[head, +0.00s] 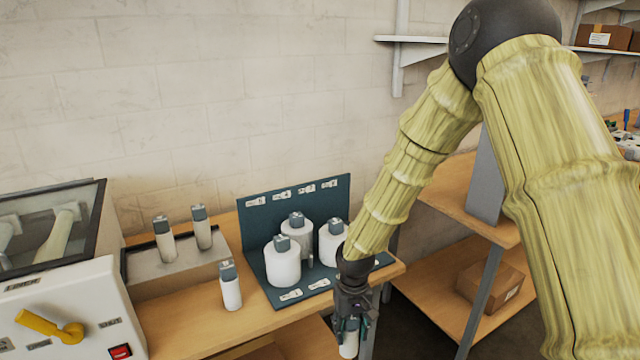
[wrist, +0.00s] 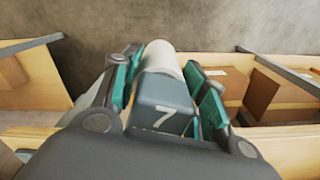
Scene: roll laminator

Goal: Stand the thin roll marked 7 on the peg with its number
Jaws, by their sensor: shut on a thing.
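My gripper (head: 352,326) is shut on the thin roll marked 7 (head: 348,345), held low in front of the bench's right end. In the wrist view, the roll's grey cap with a white 7 (wrist: 165,117) sits between the teal finger pads of my gripper (wrist: 163,85), and its white body (wrist: 160,57) points away. The dark teal peg rack (head: 258,225) stands on the bench, with several number labels along its back panel and front edge. Thick white rolls (head: 283,266) with grey caps stand on it. The pegs' numbers are too small to read, and my arm hides the rack's right end.
A thin capped roll (head: 231,290) stands on the bench left of the rack. Two more thin rolls (head: 164,243) stand on a grey block (head: 150,283). The laminator (head: 65,310) with a yellow handle is at far left. Shelves with a cardboard box (head: 490,290) are at right.

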